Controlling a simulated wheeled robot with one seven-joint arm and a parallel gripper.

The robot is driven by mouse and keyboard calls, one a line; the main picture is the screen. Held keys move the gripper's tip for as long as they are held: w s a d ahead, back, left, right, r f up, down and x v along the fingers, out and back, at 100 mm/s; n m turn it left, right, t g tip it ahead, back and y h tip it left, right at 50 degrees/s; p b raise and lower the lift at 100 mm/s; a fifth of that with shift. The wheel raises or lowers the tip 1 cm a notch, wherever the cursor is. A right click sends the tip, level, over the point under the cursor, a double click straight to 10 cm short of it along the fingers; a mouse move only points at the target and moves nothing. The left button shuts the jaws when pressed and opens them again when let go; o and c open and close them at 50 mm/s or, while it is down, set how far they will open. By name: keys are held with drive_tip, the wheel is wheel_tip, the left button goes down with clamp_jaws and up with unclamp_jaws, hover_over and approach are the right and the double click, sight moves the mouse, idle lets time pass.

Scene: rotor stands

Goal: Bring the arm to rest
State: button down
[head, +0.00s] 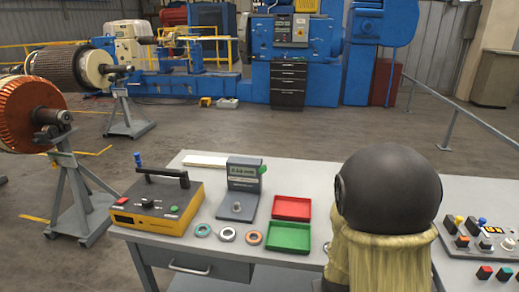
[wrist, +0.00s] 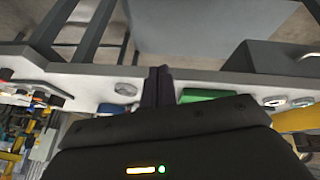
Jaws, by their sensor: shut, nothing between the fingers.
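My gripper (wrist: 159,72) shows in the wrist view, its two dark fingers together with nothing between them. Its tips appear against the front edge of the grey bench (wrist: 225,78). The green tray (wrist: 206,95) shows just to the right of the fingers there, and a round grey piece (wrist: 127,87) to their left. I cannot tell the exact gap from the fingers to the bench. In the head view the gripper does not show.
In the head view the bench holds a yellow tester (head: 160,205), a gauge stand (head: 240,190), several rings, a red tray (head: 291,208) and the green tray (head: 288,237). A control panel (head: 480,235) is at right. Rotor stands (head: 75,190) are at left; open floor lies behind.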

drive_tip(key=s+a+r+g+y+p, duration=0.1)
drive_tip(key=s+a+r, duration=0.3)
drive_tip(key=s+r, duration=0.4)
drive_tip(key=shift+r+m+g+y, duration=0.3)
drive_tip(key=shift+r+g+y, duration=0.25)
drive_tip(key=shift+g, duration=0.25)
drive_tip(key=shift+w, duration=0.15)
drive_tip(key=shift+d, duration=0.1)
